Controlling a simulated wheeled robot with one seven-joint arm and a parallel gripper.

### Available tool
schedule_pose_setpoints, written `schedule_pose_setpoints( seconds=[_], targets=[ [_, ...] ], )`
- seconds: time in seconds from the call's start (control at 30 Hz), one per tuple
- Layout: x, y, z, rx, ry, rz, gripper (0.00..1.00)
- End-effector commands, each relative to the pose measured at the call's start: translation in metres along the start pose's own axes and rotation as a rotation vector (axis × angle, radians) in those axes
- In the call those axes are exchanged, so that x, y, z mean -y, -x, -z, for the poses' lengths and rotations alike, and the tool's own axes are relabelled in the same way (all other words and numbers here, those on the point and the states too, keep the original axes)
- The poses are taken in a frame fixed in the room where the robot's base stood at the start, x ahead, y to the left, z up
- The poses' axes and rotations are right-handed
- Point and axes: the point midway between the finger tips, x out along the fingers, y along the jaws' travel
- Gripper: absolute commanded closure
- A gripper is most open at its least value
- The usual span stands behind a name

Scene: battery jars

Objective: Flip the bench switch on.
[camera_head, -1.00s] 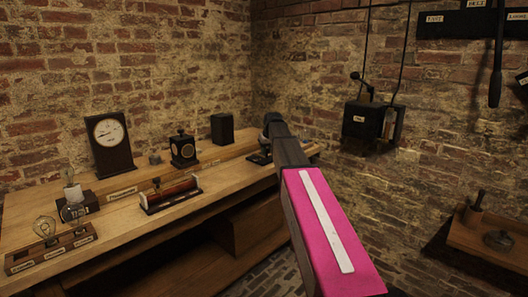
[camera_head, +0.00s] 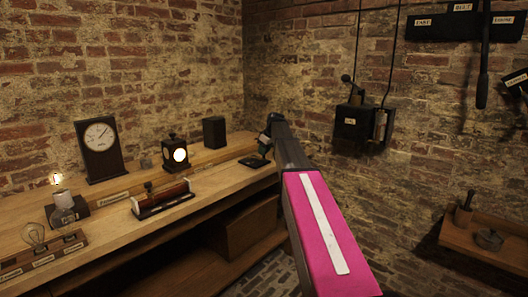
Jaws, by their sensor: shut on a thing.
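The bench switch (camera_head: 255,162) shows as a dark flat base at the right end of the wooden bench, close to the brick corner. My gripper (camera_head: 265,146) is at the switch, just above its base, shut on its handle. My own arm hides part of the switch, so the exact lever position is hard to see. On the bench, the bulb at the left (camera_head: 57,180) glows, and the small black lantern-like box (camera_head: 177,154) has a bright round face.
The wooden bench (camera_head: 110,213) also holds a dial meter (camera_head: 100,137), a coil on a base (camera_head: 162,198), a black box (camera_head: 214,132) and an unlit bulb (camera_head: 34,235). A black wall box (camera_head: 353,122) hangs on the right wall. A wooden shelf (camera_head: 460,236) is at lower right.

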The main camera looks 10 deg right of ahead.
Motion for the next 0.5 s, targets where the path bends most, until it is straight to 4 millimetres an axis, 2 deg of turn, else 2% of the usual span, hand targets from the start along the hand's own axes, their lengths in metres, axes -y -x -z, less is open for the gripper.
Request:
schedule_pose_setpoints(
  seconds=[0.33, 0.37, 0.4, 0.5],
  targets=[
    [-0.0020, 0.0001, 0.0007, -0.001, 0.003, -0.003, 1.00],
    [-0.0021, 0.0001, 0.0007, -0.001, 0.003, -0.003, 0.59],
    [-0.0021, 0.0001, 0.0006, 0.000, 0.003, -0.003, 0.46],
    [-0.0017, 0.0001, 0.0006, 0.000, 0.003, -0.002, 0.44]
  ],
)
